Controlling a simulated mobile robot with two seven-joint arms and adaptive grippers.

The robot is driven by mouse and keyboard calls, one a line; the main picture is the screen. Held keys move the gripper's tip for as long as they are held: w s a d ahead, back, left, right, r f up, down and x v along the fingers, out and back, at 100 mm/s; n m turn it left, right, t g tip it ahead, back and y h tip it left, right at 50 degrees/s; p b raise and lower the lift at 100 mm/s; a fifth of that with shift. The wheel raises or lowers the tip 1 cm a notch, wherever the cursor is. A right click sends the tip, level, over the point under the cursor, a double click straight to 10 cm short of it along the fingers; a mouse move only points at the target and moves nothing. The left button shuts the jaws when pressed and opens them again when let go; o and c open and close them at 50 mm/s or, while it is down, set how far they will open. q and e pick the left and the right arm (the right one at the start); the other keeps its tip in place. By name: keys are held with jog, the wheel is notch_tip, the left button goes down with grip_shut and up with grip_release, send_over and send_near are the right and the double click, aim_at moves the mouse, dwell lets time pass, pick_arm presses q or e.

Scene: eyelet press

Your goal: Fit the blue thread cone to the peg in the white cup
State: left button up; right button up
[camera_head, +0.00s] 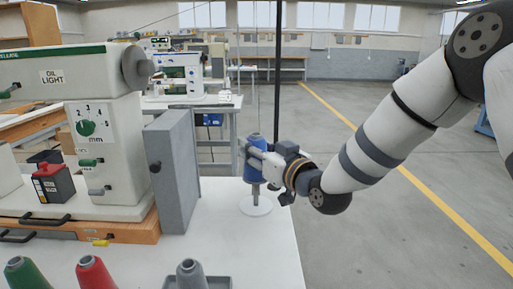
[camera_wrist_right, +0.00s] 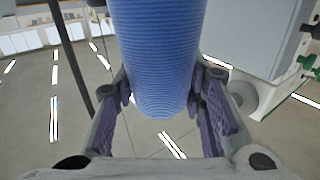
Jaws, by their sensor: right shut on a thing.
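The blue thread cone (camera_head: 254,172) is upright in my right gripper (camera_head: 257,158), which is shut on it. In the right wrist view the cone (camera_wrist_right: 158,55) fills the space between the finger pads of the right gripper (camera_wrist_right: 160,92). The white cup (camera_head: 257,207) is a flat round piece on the white table. A thin grey peg (camera_head: 255,194) shows between the cup and the underside of the cone. The cone is above the cup, roughly in line with the peg; I cannot tell whether the peg's tip is inside it. My left gripper is not in view.
A grey panel (camera_head: 175,170) of the sewing machine (camera_head: 105,150) stands left of the cone. Green (camera_head: 25,274), red (camera_head: 94,273) and grey (camera_head: 190,274) cones stand at the front. A dark vertical pole (camera_head: 277,90) rises behind the gripper. The table (camera_head: 265,250) is clear before the cup.

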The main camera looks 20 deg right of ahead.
aim_at(256, 177)
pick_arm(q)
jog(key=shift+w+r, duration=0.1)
pick_arm(e)
jog(key=shift+r, duration=0.15)
jog(key=shift+f, duration=0.5)
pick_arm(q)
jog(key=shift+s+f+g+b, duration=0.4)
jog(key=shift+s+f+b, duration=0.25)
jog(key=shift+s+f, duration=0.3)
pick_arm(e)
jog(key=shift+f, duration=3.5)
jog(key=o, duration=1.3)
jog(key=shift+o, duration=0.2)
jog(key=shift+r+p, duration=0.8)
jog(key=shift+r, duration=1.8)
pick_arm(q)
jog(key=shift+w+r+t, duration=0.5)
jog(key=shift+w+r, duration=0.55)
